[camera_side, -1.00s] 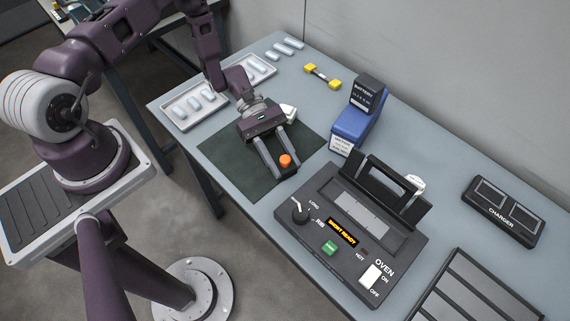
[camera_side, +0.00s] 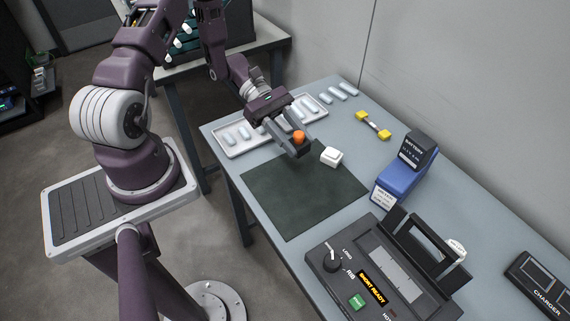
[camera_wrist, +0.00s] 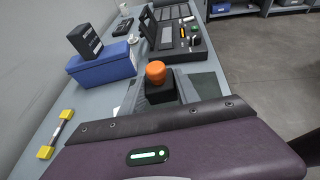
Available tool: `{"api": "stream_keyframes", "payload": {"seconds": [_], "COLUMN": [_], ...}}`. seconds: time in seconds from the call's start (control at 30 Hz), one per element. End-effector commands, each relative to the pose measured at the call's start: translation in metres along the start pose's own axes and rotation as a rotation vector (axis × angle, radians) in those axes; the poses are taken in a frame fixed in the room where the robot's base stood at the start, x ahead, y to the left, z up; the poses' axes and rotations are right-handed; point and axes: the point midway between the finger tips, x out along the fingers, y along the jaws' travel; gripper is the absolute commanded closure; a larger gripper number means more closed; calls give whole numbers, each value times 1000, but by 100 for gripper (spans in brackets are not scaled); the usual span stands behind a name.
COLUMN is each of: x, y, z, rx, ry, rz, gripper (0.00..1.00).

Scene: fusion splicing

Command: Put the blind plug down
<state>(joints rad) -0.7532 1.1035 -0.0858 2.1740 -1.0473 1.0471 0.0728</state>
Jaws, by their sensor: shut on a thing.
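The blind plug appears to be the small orange round piece (camera_side: 298,136) at the tips of my gripper (camera_side: 299,149).
A small white block (camera_side: 331,156) sits right of my gripper. Pale trays (camera_side: 236,152) with several light tubes lie behind. A blue box (camera_side: 405,178) with a black battery, a yellow-ended bar (camera_side: 373,125) and the oven (camera_side: 345,290) stand right. Most of the mat is bare.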

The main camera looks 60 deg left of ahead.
Motion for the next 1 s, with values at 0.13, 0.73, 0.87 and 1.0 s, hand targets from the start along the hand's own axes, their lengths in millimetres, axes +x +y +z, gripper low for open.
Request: {"api": "stream_keyframes", "payload": {"seconds": [0.13, 0.73, 0.87, 1.0], "x": [-53, -33, -33, -33], "y": [-1, -2, -2, -2], "z": [-19, -117, -119, -119], "rx": [-63, -84, -83, -83], "ry": [2, 2, 2, 2], "rz": [166, 226, 227, 226], "gripper": [100, 100, 100, 100]}}
